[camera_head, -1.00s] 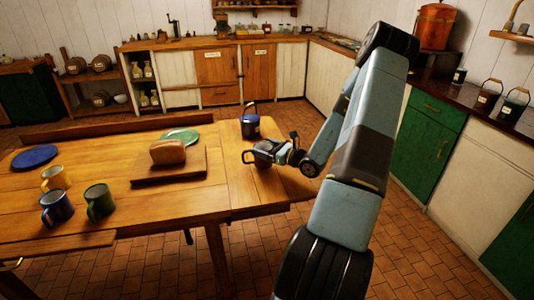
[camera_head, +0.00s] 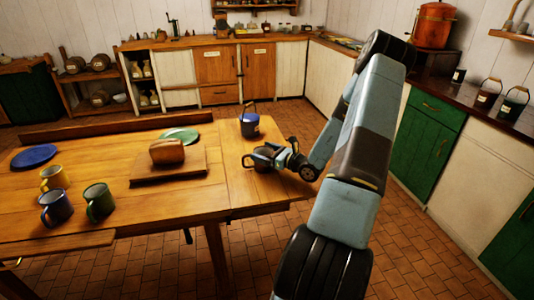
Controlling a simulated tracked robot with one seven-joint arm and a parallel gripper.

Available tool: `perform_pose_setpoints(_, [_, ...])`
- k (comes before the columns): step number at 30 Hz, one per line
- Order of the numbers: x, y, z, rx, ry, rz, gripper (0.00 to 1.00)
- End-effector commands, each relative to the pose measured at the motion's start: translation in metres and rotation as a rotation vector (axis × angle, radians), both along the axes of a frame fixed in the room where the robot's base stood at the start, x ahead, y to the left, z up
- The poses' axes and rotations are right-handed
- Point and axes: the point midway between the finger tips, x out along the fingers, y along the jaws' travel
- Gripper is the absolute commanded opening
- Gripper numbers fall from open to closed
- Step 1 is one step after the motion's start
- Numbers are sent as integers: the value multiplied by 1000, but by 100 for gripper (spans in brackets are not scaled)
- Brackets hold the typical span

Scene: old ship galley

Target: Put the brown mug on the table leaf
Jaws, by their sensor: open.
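The brown mug (camera_head: 263,161) looks dark and stands upright on the table leaf (camera_head: 240,190), the right-hand section of the wooden table. Its handle points to the left. My gripper (camera_head: 279,153) comes in from the right at the mug's height, right at the mug's right side. The jaws are open; whether a finger still touches the mug cannot be told at this size. The mug's right side is partly hidden by my gripper.
To the left are a board (camera_head: 190,168) with bread (camera_head: 167,152), a green plate (camera_head: 180,135), a blue plate (camera_head: 34,156) and yellow (camera_head: 54,178), blue (camera_head: 56,208) and green (camera_head: 99,202) mugs. The leaf's front is clear.

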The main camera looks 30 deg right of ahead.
Motion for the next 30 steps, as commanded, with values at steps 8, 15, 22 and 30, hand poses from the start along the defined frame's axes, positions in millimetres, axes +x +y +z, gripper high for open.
perform_pose_setpoints(8, [-34,-20,0,0,1,-3,100])
perform_pose_setpoints(15, [-74,-41,0,0,1,-2,100])
perform_pose_setpoints(22, [-98,-54,0,0,0,0,100])
perform_pose_setpoints(30, [-101,-38,18,-64,-6,84,100])
